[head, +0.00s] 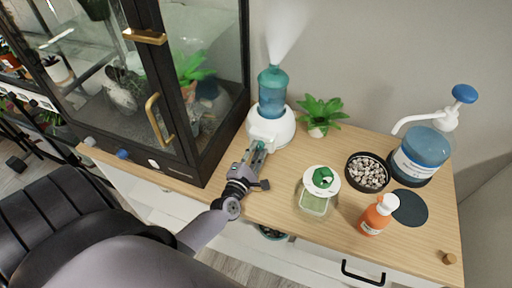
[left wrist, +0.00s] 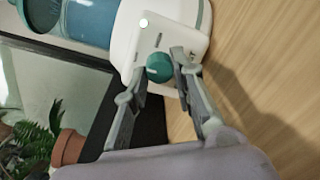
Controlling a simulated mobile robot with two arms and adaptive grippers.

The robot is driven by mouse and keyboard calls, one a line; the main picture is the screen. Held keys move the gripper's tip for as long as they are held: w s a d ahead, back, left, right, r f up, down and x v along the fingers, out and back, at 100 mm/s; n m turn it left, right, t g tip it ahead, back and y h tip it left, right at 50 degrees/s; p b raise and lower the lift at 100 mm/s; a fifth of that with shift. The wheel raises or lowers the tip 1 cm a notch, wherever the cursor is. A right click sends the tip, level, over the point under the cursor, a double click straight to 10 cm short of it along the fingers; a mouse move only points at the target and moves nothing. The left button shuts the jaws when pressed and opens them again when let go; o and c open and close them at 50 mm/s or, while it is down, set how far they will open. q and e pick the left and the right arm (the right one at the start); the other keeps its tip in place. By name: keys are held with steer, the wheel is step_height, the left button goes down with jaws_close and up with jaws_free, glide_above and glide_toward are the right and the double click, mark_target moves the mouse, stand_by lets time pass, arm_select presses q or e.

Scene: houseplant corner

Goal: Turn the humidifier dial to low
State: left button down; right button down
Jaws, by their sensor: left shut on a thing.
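The humidifier (head: 268,128) stands on the wooden cabinet top beside the glass cabinet. It has a white base and a teal translucent tank (head: 271,92), and mist rises from its top. In the left wrist view, the white base (left wrist: 190,22) carries a round teal dial (left wrist: 159,67) with small markings around it, too small to read. My left gripper (head: 257,152) reaches the front of the base. In the left wrist view its fingers (left wrist: 158,70) sit on either side of the dial, shut on it. My right gripper is not in view.
A dark-framed glass cabinet (head: 160,110) stands close left of my arm.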

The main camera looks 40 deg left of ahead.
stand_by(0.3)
arm_select(q)
steer(key=c, duration=1.3)
jaws_free()
steer(key=shift+c, duration=0.2)
steer(key=v, duration=1.2)
